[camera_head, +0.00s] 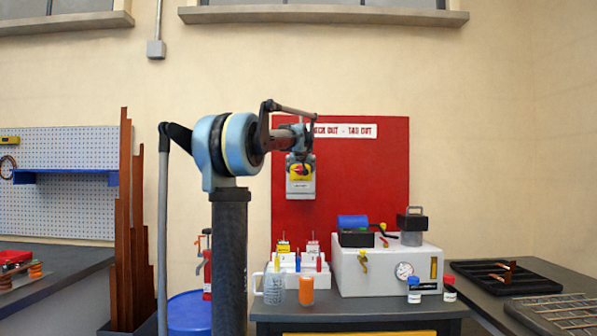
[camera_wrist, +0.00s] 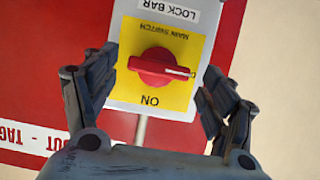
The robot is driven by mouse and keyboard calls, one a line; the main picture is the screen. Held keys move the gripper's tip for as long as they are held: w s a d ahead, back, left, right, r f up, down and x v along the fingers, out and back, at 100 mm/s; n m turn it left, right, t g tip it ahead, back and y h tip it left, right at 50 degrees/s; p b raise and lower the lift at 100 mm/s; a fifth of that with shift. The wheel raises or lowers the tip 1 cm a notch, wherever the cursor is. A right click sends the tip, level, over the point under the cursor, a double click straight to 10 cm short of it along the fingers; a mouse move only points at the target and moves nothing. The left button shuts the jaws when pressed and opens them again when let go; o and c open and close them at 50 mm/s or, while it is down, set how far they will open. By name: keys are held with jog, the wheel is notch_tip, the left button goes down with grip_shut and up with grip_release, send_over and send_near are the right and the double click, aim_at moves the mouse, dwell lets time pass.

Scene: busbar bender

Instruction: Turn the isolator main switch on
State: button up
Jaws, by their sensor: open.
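The isolator main switch is a grey box (camera_head: 301,187) with a yellow plate, mounted on the red board. In the wrist view its yellow plate (camera_wrist: 185,85) appears upside down, marked MAIN SWITCH and ON. The red rotary knob (camera_wrist: 155,67) has a white pointer line aimed to the picture's right, while ON lies below the knob. My gripper (camera_wrist: 160,63) is open, with one finger on either side of the switch and the knob between them. Neither finger visibly touches the knob. In the head view my gripper (camera_head: 302,165) partly covers the switch.
The red board (camera_head: 375,180) carries a white sign above. Tall brown bars (camera_head: 125,230) stand at left. The wall to the right is clear.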

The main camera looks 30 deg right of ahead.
jog(key=c, duration=1)
jog(key=shift+c, duration=0.2)
jog(key=m+y, duration=0.1)
jog(key=m+t+y, duration=0.1)
jog(key=m, duration=0.1)
jog(key=shift+s+d+t, duration=0.2)
jog(key=shift+d+t, duration=0.1)
jog(key=m, duration=0.1)
jog(key=m+t+y, duration=0.1)
jog(key=shift+d+f+m, duration=0.15)
jog(key=shift+f+m, duration=0.05)
jog(key=shift+m, duration=0.2)
jog(key=shift+s+d+f+m+t+y, duration=0.1)
jog(key=shift+f+m+t+y, duration=0.15)
jog(key=shift+m+t, duration=0.7)
jog(key=shift+s+f+m+t+y, duration=0.1)
jog(key=shift+f+m+t+y, duration=0.15)
jog(key=shift+m, duration=1.25)
jog(key=shift+d+f+m+t+y, duration=0.1)
jog(key=shift+m+t+y, duration=0.1)
jog(key=shift+m+t, duration=0.8)
jog(key=shift+m+g, duration=0.3)
jog(key=shift+m, duration=0.15)
